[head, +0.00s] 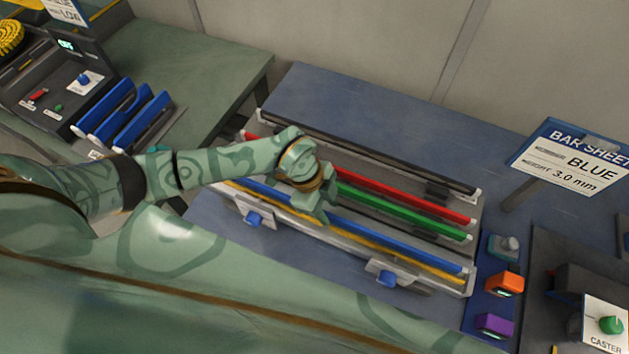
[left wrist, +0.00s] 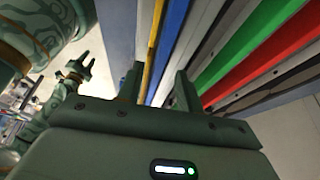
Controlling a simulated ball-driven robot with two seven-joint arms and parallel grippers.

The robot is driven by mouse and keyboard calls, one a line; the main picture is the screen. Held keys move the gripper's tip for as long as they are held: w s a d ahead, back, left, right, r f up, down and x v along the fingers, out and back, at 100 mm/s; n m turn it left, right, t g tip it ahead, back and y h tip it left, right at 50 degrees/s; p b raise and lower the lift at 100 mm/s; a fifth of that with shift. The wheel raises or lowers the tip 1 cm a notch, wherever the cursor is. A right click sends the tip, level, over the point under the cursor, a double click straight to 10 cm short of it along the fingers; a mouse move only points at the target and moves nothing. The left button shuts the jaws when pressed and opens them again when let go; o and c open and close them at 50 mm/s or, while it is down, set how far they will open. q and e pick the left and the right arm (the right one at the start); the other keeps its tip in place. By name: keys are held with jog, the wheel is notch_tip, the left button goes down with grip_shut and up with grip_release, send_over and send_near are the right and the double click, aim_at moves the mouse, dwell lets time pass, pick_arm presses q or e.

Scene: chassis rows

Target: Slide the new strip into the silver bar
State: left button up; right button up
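A long blue strip (head: 400,240) lies lengthwise in the front silver bar (head: 340,241), beside a yellow strip (head: 425,264). Both also show in the left wrist view, blue (left wrist: 171,38) and yellow (left wrist: 153,48). Which strip is the new one I cannot tell. My left gripper (head: 322,213) is over the middle of the front bar, at the blue strip. In the left wrist view its two fingers (left wrist: 160,88) stand apart, with the yellow and blue strips showing in the gap; I see no grip. My right gripper (left wrist: 80,68) shows small in the left wrist view, its fingers apart.
Green (head: 400,210) and red (head: 405,195) strips lie in rows behind. Two blue-knobbed clamps (head: 386,278) sit along the front. A sign (head: 575,165) reads blue, 3.0 mm. Blue pieces (head: 130,112) stand in a rack at left. Orange (head: 505,284) and purple (head: 494,324) blocks are at right.

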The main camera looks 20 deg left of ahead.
pick_arm(q)
jog(key=v, duration=1.4)
jog(key=shift+s+a+f+p, duration=0.1)
jog(key=shift+f+p, duration=0.05)
jog(key=shift+p, duration=0.15)
